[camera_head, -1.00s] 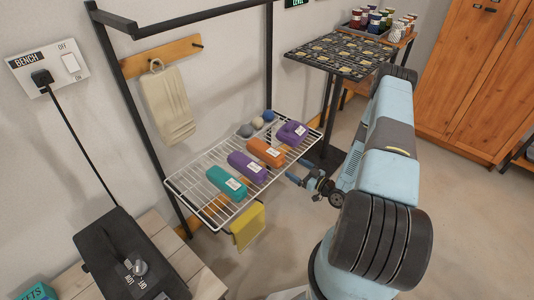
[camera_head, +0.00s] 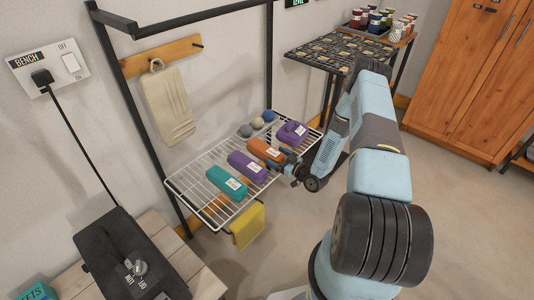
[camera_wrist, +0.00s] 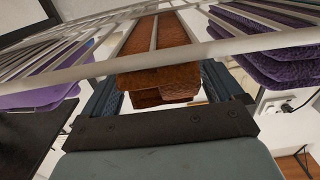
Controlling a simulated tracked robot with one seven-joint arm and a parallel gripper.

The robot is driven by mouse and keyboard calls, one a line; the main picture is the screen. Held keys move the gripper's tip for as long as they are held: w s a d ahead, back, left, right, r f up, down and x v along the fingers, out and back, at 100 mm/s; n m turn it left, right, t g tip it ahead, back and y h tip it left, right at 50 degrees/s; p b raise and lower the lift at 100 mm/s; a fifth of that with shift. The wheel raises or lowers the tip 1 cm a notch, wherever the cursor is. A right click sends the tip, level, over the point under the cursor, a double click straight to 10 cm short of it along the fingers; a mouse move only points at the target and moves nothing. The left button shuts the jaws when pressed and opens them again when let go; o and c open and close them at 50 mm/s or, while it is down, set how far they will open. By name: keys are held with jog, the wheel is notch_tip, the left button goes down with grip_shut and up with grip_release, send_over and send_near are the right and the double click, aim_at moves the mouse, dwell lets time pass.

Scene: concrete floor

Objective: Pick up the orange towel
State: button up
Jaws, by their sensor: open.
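The orange towel (camera_head: 264,151) is rolled or folded, with a white label, and lies on the white wire rack (camera_head: 190,207) between two purple towels. My gripper (camera_head: 284,162) is at the rack's front edge, at the towel's near end. In the wrist view the end of the orange towel (camera_wrist: 160,80) lies between the two open fingers of my gripper (camera_wrist: 165,88), with the rack's white bars crossing in front of it. The fingers stand on either side of it; whether either touches is unclear.
A purple towel (camera_head: 247,167) and a teal towel (camera_head: 227,182) lie to the left, another purple towel (camera_head: 292,132) to the right. A yellow cloth (camera_head: 248,226) hangs on the rack's front edge. Black frame posts stand around the rack.

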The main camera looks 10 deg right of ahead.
jog(key=shift+w+a, duration=0.2)
jog(key=shift+w, duration=0.1)
jog(key=shift+c, duration=0.4)
jog(key=c, duration=1.1)
